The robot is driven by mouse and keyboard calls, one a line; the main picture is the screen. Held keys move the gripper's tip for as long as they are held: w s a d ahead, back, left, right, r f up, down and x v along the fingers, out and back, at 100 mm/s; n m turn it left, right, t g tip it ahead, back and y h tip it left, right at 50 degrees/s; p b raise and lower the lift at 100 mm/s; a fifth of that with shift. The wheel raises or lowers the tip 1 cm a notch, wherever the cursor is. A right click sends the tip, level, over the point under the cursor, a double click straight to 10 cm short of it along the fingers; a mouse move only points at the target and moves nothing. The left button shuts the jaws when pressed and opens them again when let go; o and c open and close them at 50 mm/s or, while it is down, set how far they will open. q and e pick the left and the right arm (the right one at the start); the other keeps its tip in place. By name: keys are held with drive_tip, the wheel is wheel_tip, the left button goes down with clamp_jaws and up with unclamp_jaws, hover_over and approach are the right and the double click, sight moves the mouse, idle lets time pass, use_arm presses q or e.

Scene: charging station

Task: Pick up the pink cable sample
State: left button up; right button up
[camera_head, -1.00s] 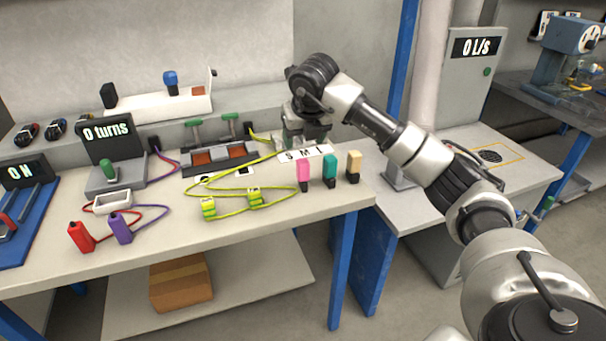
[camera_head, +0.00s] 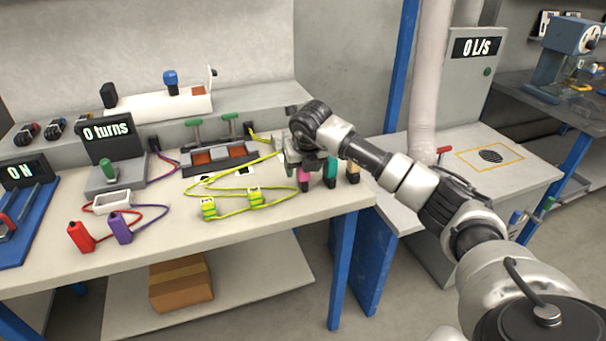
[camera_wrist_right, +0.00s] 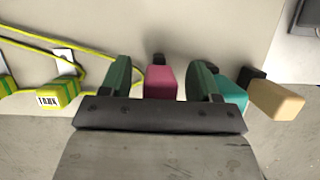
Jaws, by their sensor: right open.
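The pink cable sample (camera_head: 303,181) stands on the light workbench near its right end, partly hidden behind my right gripper in the head view. In the right wrist view the pink cable sample (camera_wrist_right: 160,82) lies between the two green-padded fingers of my right gripper (camera_wrist_right: 162,80), with small gaps at its sides. My right gripper (camera_head: 304,170) is open, pointing down at the sample. The teal sample (camera_head: 330,172) stands just to the right; in the wrist view the teal sample (camera_wrist_right: 231,90) is right beside the right finger. My left gripper is not in view.
A tan sample (camera_head: 352,171) stands right of the teal one, near the bench (camera_head: 180,226) edge. Yellow-green cables with connectors (camera_head: 254,196) lie to the left. A red plug (camera_head: 80,236) and a purple plug (camera_head: 121,229) are farther left.

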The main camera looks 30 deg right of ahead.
drive_tip(key=c, duration=1)
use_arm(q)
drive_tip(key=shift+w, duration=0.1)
use_arm(e)
drive_tip(key=shift+r, duration=0.15)
